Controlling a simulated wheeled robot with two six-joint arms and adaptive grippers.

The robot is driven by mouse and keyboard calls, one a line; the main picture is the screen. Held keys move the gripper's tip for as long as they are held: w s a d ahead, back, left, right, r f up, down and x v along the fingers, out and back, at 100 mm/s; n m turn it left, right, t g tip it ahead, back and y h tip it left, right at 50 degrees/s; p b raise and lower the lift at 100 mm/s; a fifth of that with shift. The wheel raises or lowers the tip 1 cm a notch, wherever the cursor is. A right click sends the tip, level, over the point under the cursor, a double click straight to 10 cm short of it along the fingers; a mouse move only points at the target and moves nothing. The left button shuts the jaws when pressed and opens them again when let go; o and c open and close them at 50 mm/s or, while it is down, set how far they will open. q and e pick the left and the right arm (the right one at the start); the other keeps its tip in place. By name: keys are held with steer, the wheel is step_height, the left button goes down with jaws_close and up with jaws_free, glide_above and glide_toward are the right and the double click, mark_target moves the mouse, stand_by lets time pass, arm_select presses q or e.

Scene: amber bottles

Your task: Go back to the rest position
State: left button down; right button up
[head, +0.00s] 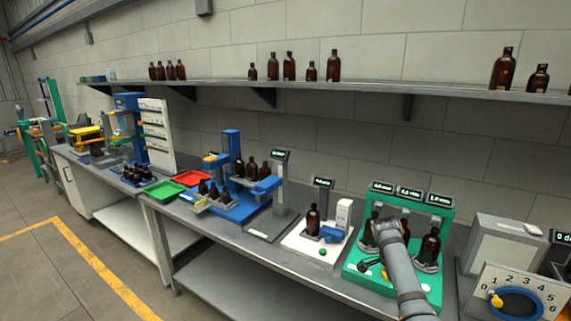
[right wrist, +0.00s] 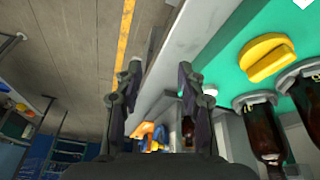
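My right arm comes in from the bottom right of the head view, in front of the green station (head: 436,211). Its dark gripper (head: 372,264) shows small at the station's front left. In the right wrist view the two fingers of my right gripper (right wrist: 160,72) stand apart with nothing between them. The floor and a bench edge show beyond them. Amber bottles stand on the green station, one (head: 430,248) at its right; another (right wrist: 264,132) hangs into the right side of the wrist view. My left gripper is not in view.
The bench carries a white station (head: 292,240) with one bottle, a blue stand (head: 232,150), red (head: 189,178) and green trays (head: 164,192), and a grey dial box (head: 500,240). A shelf (head: 350,89) with bottles runs along the wall. The floor (head: 40,270) at left is clear.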

steer(key=s+a+f+n+t, duration=0.2)
steer(key=s+a+f+n, duration=0.1)
steer(key=s+f+n, duration=0.9)
steer(key=s+a+r+n+t+y, duration=0.1)
steer(key=s+a+r+n, duration=0.15)
steer(key=s, duration=0.35)
steer(key=s+a+r+n+t+y, duration=0.1)
steer(key=s+n, duration=0.3)
steer(key=s, duration=0.2)
steer(key=s+a+r+n+t+y, duration=0.1)
steer(key=s+a+r+n, duration=0.15)
steer(key=s, duration=0.45)
step_height(320, 180, down, 26)
steer(key=s+d+g, duration=0.1)
steer(key=d, duration=0.2)
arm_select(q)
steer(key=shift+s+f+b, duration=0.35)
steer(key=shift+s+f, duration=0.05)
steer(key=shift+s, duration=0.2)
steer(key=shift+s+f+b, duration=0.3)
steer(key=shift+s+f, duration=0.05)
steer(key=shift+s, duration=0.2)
arm_select(e)
steer(key=s+f+g, duration=0.1)
steer(key=s+f, duration=1.7)
steer(key=s, duration=0.1)
steer(key=shift+d+f, duration=0.4)
steer(key=shift+d, duration=0.05)
